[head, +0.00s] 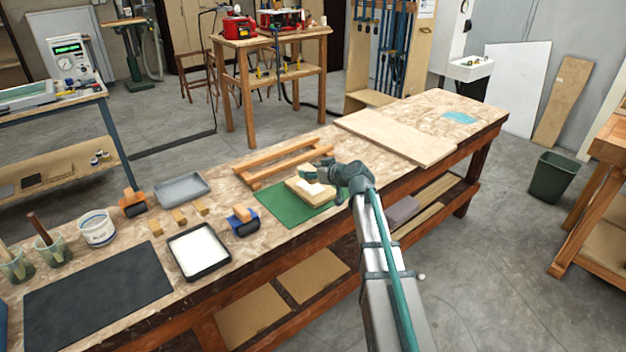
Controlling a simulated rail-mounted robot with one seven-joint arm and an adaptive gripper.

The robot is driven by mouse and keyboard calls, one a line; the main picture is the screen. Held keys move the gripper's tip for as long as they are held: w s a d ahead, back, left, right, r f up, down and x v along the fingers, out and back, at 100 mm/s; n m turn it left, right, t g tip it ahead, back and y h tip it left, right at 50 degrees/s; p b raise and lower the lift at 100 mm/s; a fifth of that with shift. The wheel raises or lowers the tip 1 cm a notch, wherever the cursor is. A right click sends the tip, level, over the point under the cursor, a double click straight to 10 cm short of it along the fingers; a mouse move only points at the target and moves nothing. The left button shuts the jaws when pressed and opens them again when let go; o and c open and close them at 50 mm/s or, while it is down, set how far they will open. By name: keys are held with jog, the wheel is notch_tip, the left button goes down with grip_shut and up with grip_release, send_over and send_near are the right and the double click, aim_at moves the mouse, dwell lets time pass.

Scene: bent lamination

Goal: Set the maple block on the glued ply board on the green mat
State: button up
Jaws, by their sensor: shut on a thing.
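The green mat (275,207) lies near the front edge of the workbench. A pale ply board (323,198) lies on it, with a white patch of glue (313,188) on top. My gripper (312,173) reaches in from the right, its fingers above the board. It is shut on a small pale piece, apparently the maple block (308,168), which the fingers partly hide. The block looks close above the board's far part; I cannot tell whether it touches.
Wooden rails (285,165) lie just behind the mat, and a large flat panel (390,136) to the right.

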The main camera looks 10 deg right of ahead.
aim_at(313, 188)
jog(key=shift+w+d+f, duration=0.15)
jog(key=shift+w+f, duration=0.1)
jog(key=shift+f, duration=0.05)
jog(key=shift+f+p, duration=0.45)
jog(key=shift+f, duration=1.15)
jog(key=shift+f+b, duration=0.25)
jog(key=shift+b, duration=0.05)
jog(key=o, duration=1.3)
jog(key=shift+r, duration=0.1)
jog(key=shift+c, duration=0.2)
jog(key=shift+r+p, duration=0.15)
jog(key=shift+p, duration=0.15)
jog(key=b+v, duration=0.1)
jog(key=v, duration=1.1)
jog(key=shift+b, duration=0.4)
jog(key=shift+d, duration=0.1)
